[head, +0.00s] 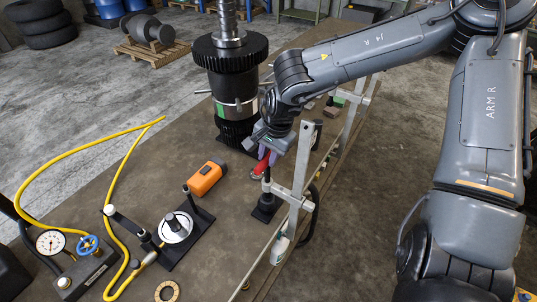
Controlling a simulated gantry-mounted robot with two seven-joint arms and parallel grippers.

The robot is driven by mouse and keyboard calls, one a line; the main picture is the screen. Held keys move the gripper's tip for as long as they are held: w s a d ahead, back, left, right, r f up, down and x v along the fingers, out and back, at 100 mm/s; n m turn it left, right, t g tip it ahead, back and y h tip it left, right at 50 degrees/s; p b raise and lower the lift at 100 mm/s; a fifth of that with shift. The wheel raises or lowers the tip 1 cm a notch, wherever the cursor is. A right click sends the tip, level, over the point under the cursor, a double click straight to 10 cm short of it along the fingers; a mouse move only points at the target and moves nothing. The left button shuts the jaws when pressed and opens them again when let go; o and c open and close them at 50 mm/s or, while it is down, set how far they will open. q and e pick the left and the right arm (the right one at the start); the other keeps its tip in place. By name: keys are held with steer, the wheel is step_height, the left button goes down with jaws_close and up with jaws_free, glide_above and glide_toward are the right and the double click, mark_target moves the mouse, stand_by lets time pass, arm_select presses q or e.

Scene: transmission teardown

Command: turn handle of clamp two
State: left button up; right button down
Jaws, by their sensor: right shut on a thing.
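My right gripper (265,151) reaches down beside the black geared transmission shaft (234,85), near the far side of the bench. Its purple fingers are shut on a red handle (261,166), which shows just below them. The gripper and wrist hide the top of this handle. I cannot read any label that tells whether it belongs to clamp two. My left gripper is not in view.
A grey metal frame (300,165) stands close to the right of my gripper. A black stand (267,208), an orange box (206,178) and a dial gauge (50,242) with a yellow hose (112,195) are on the bench (150,190).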

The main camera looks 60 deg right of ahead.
stand_by(0.3)
steer(key=c, duration=1)
jaws_free()
steer(key=shift+o, duration=0.2)
steer(key=shift+r, duration=0.45)
step_height(320, 180, up, 10)
steer(key=s, duration=0.2)
steer(key=shift+f, duration=0.15)
steer(key=shift+s, duration=0.1)
